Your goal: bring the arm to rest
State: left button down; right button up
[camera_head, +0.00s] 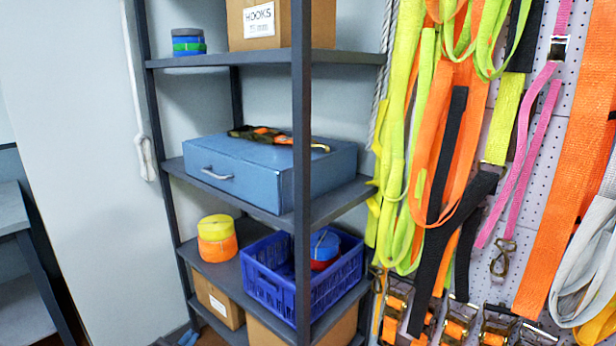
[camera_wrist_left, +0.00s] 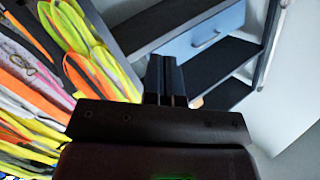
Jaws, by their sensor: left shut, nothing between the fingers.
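My left gripper (camera_wrist_left: 166,78) shows in the left wrist view, with its two dark fingers together and nothing between them. It points toward the shelf unit, which looks tilted in that view, with the hanging straps to the left. No contact between the fingers and the shelf can be made out. In the head view I cannot clearly make out the left gripper. My right gripper is in neither view.
A dark shelf unit (camera_head: 301,150) holds a blue case (camera_head: 245,165), a blue crate (camera_head: 275,285), strap rolls (camera_head: 216,240) and cardboard boxes (camera_head: 282,22). Colourful straps (camera_head: 440,150) hang on a pegboard at right. A grey table (camera_head: 12,208) stands at left.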

pick_arm(q)
jog(key=s+a+f+n+g+y, duration=0.1)
jog(key=s+f+n, duration=0.1)
jog(key=s+f, duration=0.3)
jog(key=s+a+f+n+g+y, duration=0.1)
jog(key=s+f, duration=0.5)
jog(key=s, duration=0.6)
jog(key=s+a+f+n+g+y, duration=0.1)
jog(key=s+f+n+g, duration=0.2)
jog(key=s+f, duration=0.3)
jog(key=s+n, duration=0.1)
jog(key=s, duration=0.2)
jog(key=shift+a, duration=0.25)
